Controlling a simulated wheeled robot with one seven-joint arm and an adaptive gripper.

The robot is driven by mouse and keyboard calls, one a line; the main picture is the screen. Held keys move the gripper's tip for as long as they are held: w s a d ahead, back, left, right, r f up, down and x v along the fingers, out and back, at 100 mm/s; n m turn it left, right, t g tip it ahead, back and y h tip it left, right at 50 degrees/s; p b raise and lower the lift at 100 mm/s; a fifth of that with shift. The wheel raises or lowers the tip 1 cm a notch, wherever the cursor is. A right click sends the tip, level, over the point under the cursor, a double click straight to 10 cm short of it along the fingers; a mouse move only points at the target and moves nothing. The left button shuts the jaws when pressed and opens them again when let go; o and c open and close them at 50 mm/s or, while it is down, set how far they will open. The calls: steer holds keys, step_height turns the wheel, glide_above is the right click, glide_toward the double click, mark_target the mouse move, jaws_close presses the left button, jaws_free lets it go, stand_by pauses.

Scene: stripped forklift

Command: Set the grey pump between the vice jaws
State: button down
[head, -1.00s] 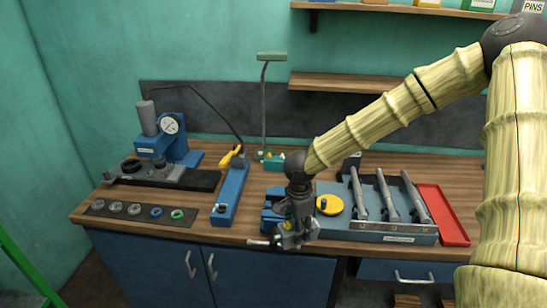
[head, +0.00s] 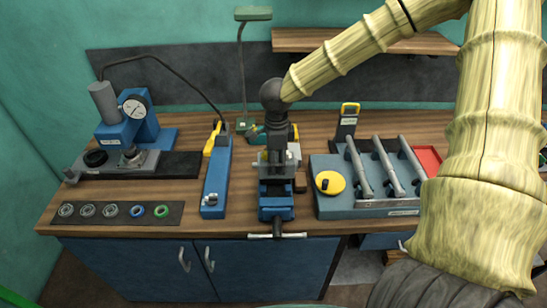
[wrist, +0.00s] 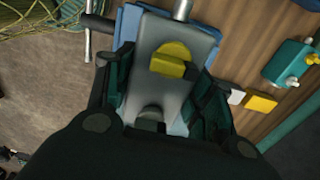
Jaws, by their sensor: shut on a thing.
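The grey pump (wrist: 152,78) fills the middle of the wrist view, with a yellow round part and a yellow block on its face. My gripper (wrist: 166,92) is shut on it, one dark finger along each side. In the head view my gripper (head: 277,168) points down over the rear of the blue vice (head: 277,207), which stands at the bench's front edge with its bar facing out. In the wrist view, blue vice parts (wrist: 128,25) show behind the pump. My gripper and the pump hide the jaws, so I cannot tell whether the pump is between them.
Left of the vice is a long blue fixture (head: 216,185) with a yellow handle. A gauge stand (head: 125,128) and a mat of rings (head: 112,213) are further left.

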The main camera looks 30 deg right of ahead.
steer(key=shift+f+b, duration=3.05)
steer(key=shift+b, duration=0.5)
steer(key=shift+a+r+p, duration=0.1)
steer(key=shift+p, duration=0.45)
steer(key=shift+f, duration=0.3)
steer(key=shift+f, duration=1.85)
steer(key=c, duration=0.5)
jaws_free()
